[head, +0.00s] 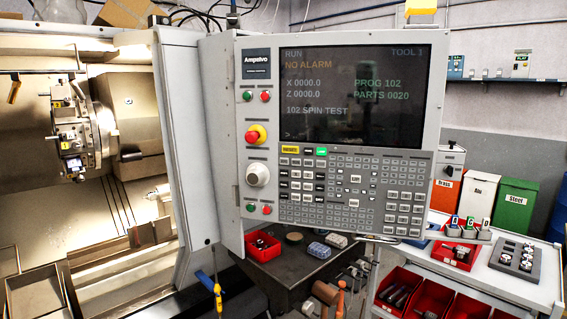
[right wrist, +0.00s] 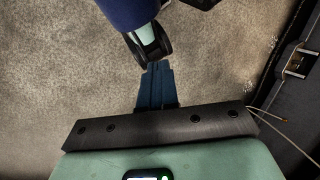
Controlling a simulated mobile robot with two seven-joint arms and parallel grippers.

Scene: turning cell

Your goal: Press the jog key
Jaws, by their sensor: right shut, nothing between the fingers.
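The machine's control panel (head: 335,135) faces me in the head view, with its screen lit and showing RUN, NO ALARM and 102 SPIN TEST. Below the screen is a field of small keys (head: 350,190). A top row holds a yellow key (head: 289,149), a dark key (head: 308,150) and a green lit key (head: 321,151). The key labels are too small to read, so I cannot tell which is the jog key. My right gripper (right wrist: 160,67) shows in the right wrist view, shut and empty over a speckled grey floor. My left gripper is in neither view.
Left of the keys are a red emergency stop (head: 253,136) and a white dial (head: 257,175). The lathe chamber (head: 80,150) stands open at left. A dark table (head: 285,265) with parts is below the panel; a white cart (head: 510,275) is at right.

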